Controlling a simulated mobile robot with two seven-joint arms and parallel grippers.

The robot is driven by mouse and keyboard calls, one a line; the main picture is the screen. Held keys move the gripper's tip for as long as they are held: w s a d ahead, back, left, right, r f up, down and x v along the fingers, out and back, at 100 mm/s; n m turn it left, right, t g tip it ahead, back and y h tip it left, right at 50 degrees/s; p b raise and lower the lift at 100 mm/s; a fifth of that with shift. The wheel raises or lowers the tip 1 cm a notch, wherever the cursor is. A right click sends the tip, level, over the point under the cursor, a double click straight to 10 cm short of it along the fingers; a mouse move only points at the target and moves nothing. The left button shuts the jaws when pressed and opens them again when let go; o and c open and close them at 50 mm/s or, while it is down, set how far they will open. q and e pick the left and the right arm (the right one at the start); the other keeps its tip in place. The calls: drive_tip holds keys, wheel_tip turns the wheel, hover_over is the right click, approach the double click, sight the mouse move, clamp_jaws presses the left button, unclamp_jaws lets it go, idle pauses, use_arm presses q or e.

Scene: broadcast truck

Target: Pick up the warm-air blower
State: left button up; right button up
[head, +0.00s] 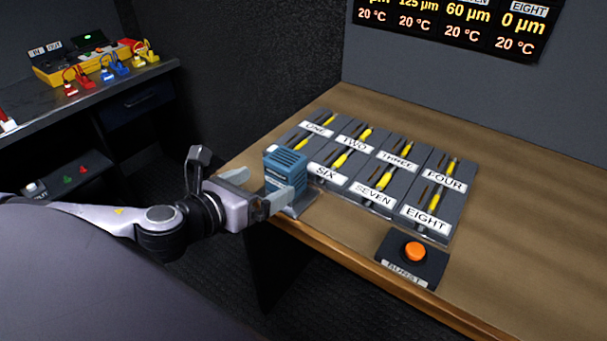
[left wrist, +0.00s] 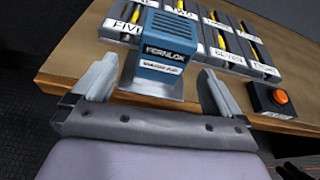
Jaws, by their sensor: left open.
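The warm-air blower (head: 285,165) is a small blue box with a dark slotted top, standing on a grey base at the table's near left edge. In the left wrist view the blower (left wrist: 168,50) shows its label, reading roughly "FERNLOX". My left gripper (head: 279,199) is open at the blower's near side. In the left wrist view the two fingers of my left gripper (left wrist: 158,85) stand apart, one on each side of the blower's lower front. I cannot tell whether either finger touches it. My right gripper is not in view.
A grey panel (head: 447,222) of numbered slots with yellow-and-dark pieces lies right behind the blower. A black box with an orange button (head: 414,251) sits near the table's front edge. The wooden table (head: 530,215) is clear to the right. A dark bench (head: 100,94) with coloured connectors stands at left.

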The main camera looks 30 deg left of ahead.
sight(276, 177)
use_arm(q)
drive_tip(key=shift+w+d+r+m, duration=0.15)
drive_tip(key=shift+w+r+m, duration=0.2)
drive_tip(key=shift+m, duration=0.05)
drive_tip(key=shift+p+x, duration=0.35)
drive_tip(key=shift+x, duration=3.1)
drive_tip(key=shift+d+f, duration=0.1)
drive_tip(key=shift+f, duration=0.05)
drive_tip(key=shift+s, duration=0.1)
drive_tip(key=c, duration=1.4)
drive_tip(key=shift+o, duration=0.2)
